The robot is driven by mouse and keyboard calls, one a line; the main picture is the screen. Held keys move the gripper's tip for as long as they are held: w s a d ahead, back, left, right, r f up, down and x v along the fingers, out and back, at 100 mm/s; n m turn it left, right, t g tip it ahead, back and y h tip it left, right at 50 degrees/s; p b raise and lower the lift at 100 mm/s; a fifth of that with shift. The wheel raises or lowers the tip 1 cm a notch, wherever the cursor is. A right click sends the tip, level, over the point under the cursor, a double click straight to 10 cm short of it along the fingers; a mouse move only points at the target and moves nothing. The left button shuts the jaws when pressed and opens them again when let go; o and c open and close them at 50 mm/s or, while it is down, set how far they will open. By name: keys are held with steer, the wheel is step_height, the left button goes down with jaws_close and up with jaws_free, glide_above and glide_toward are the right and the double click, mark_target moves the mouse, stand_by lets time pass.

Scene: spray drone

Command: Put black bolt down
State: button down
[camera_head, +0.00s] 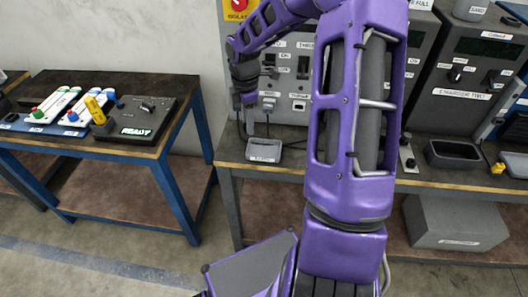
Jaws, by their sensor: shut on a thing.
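My gripper (247,99) hangs from my purple arm in front of the grey control panel, pointing down above the left end of the workbench. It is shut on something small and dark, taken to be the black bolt. The bolt cannot be made out separately from the dark fingers at this size. My gripper appears apart from the tray.
The workbench (228,150) carries the control panel (300,84), a dark open bin (453,154) and a charger unit (468,90). A blue-legged table (160,145) at left holds a black READY box (140,117). Floor between the tables is clear. My arm hides the bench's middle.

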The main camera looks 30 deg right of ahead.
steer(key=d+f+n, duration=0.1)
steer(key=f, duration=0.2)
steer(key=f+n, duration=0.1)
steer(key=f, duration=0.2)
steer(key=d+f+n, duration=0.1)
steer(key=f, duration=0.2)
steer(key=shift+w+d+n+b, duration=0.35)
steer(key=shift+w+n+b, duration=0.05)
steer(key=shift+f, duration=0.2)
steer(key=c, duration=0.6)
jaws_free()
steer(key=shift+r, duration=0.1)
steer(key=shift+o, duration=0.2)
steer(key=shift+w+r, duration=0.1)
